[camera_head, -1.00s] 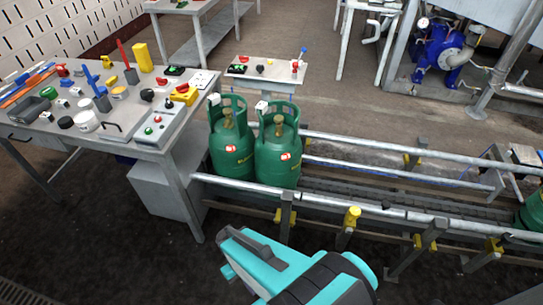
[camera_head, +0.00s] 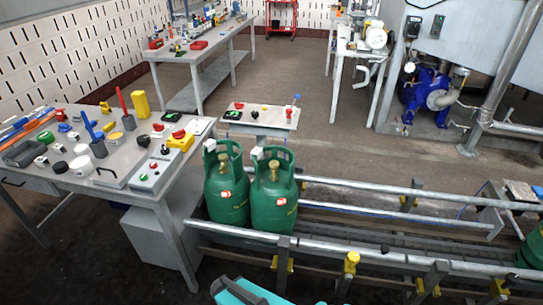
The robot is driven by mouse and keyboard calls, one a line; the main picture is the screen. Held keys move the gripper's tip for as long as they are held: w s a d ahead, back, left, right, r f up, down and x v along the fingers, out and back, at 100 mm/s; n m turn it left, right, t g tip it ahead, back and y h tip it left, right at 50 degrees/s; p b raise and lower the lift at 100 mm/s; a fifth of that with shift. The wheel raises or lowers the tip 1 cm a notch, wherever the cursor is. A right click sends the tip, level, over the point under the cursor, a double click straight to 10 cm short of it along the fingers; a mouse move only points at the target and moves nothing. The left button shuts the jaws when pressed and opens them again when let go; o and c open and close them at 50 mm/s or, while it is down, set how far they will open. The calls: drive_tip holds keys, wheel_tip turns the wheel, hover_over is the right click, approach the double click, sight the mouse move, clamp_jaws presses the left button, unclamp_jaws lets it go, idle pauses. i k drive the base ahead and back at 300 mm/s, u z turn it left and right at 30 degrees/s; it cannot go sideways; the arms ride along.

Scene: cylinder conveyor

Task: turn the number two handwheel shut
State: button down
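No handwheel marked with a number two can be made out. Two green gas cylinders, the left one (camera_head: 227,203) and the right one (camera_head: 273,212), stand upright side by side on the conveyor (camera_head: 345,227). A brass valve (camera_head: 274,171) shows inside the right cylinder's collar; the left one's valve is small and partly hidden by its collar. Whether a handwheel sits on either valve is too small to tell. A teal part of my arm shows at the bottom edge, below the cylinders and apart from them. My gripper's fingers do not show.
A grey workbench (camera_head: 118,172) with tools and a button box (camera_head: 154,174) stands left of the cylinders. A small table (camera_head: 262,117) is behind them. Metal rails (camera_head: 400,260) run along the conveyor. A blue pump (camera_head: 425,98) stands at the back right. Floor between is open.

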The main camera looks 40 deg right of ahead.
sight(273, 164)
drive_tip(key=z, duration=0.75)
drive_tip(key=k, duration=0.2)
drive_tip(key=z, duration=0.35)
